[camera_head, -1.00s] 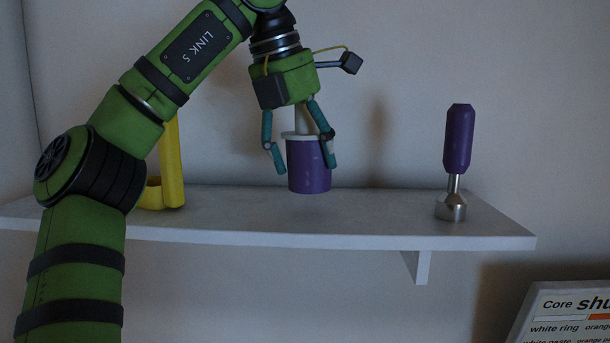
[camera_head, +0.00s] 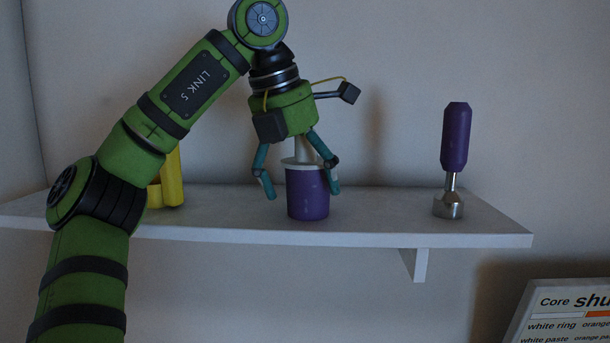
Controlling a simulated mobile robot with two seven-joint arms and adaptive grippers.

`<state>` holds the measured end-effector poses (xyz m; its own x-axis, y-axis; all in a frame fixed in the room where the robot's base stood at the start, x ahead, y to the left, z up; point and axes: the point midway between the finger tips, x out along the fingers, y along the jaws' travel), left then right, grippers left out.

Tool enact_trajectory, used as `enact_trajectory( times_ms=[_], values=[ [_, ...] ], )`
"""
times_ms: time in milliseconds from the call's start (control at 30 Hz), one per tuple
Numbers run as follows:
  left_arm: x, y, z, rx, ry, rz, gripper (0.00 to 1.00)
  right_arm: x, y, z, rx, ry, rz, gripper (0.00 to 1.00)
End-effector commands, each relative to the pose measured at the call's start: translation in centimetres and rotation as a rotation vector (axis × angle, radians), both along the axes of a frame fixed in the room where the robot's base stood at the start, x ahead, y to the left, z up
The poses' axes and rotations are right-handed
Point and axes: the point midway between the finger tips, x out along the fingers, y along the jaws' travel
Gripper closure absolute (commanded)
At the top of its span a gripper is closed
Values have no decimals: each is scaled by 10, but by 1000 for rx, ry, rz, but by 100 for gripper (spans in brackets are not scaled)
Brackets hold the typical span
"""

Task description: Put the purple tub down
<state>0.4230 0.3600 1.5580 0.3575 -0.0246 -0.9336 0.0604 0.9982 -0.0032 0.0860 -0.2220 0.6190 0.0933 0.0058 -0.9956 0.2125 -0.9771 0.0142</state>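The purple tub (camera_head: 307,197) stands upright on the white shelf (camera_head: 385,215), near its front edge. It has a white rim and a pale cone-shaped piece (camera_head: 304,150) above it, partly behind a finger. My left gripper (camera_head: 301,188) is above the tub with its teal fingers spread on either side. The left finger is clear of the tub's side. The right finger overlaps the tub's right edge in the picture, and I cannot tell whether it touches. My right gripper is not in view.
A purple-handled tool with a metal base (camera_head: 455,150) stands on the shelf to the right. A yellow object (camera_head: 171,185) is partly hidden behind my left arm. A printed sign (camera_head: 565,315) is at the lower right. The shelf between tub and tool is clear.

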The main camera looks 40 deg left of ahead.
Motion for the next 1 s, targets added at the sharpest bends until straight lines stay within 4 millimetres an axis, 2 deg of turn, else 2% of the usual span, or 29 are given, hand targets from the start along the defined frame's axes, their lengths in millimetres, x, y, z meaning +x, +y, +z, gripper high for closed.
enact_trajectory(
  times_ms=[333, 700, 1000],
  values=[
    [-2, 0, 8, 2, -2, 0, 5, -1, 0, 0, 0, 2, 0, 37],
    [-20, 1, 55, 3, -4, 3, 5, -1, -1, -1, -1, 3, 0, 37],
    [-27, 2, 72, 1, 0, 0, 5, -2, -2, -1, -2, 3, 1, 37]
  ],
)
